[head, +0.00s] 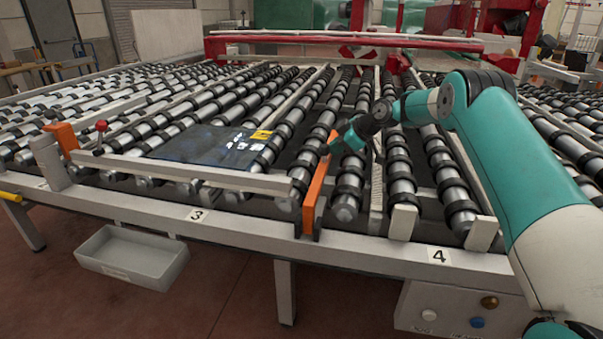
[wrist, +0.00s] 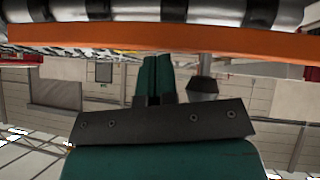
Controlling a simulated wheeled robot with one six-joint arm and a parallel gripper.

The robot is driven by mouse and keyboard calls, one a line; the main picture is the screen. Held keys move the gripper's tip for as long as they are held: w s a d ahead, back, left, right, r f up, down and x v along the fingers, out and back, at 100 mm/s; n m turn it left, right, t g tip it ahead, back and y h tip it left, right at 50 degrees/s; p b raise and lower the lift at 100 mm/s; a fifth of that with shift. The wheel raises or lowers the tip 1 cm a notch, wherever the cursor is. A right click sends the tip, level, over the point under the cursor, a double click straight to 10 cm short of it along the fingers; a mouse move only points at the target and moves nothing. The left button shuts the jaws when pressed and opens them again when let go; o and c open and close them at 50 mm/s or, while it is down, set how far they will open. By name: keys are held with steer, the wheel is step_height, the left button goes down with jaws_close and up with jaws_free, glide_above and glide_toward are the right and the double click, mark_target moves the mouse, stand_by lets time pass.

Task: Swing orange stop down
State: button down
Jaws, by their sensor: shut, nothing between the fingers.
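An orange stop (head: 317,190) stands raised at the front of the roller table, between stations 3 and 4. It is a long flat bar running back along the rollers. My gripper (head: 328,149) is beside its far upper end, with the fingers shut and empty. In the wrist view the orange stop (wrist: 200,41) spans the picture just beyond the shut teal fingers (wrist: 158,60). I cannot tell whether they touch it. A second orange stop (head: 62,138) stands upright at the left, far from my gripper.
A dark glass sheet (head: 205,146) with a yellow label lies on the rollers behind a pale rail (head: 190,172). A red-knobbed lever (head: 100,128) stands at the left. A grey bin (head: 132,257) hangs below the front edge. Pale posts (head: 403,222) stand right of the raised stop.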

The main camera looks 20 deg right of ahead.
steer(key=shift+w+f, duration=0.2)
steer(key=shift+f, duration=0.5)
steer(key=shift+f+b, duration=0.15)
steer(key=shift+b, duration=0.2)
steer(key=shift+a+f, duration=0.15)
steer(key=shift+f, duration=0.05)
steer(key=shift+r, duration=0.5)
step_height(320, 180, up, 4)
steer(key=shift+w+f+p, duration=0.1)
steer(key=shift+f+p, duration=0.05)
steer(key=shift+p, duration=1)
steer(key=w+d+b+v, duration=0.1)
steer(key=b+v, duration=0.1)
steer(key=v, duration=0.8)
steer(key=shift+d+r, duration=0.15)
steer(key=shift+r, duration=0.1)
steer(key=shift+w, duration=0.1)
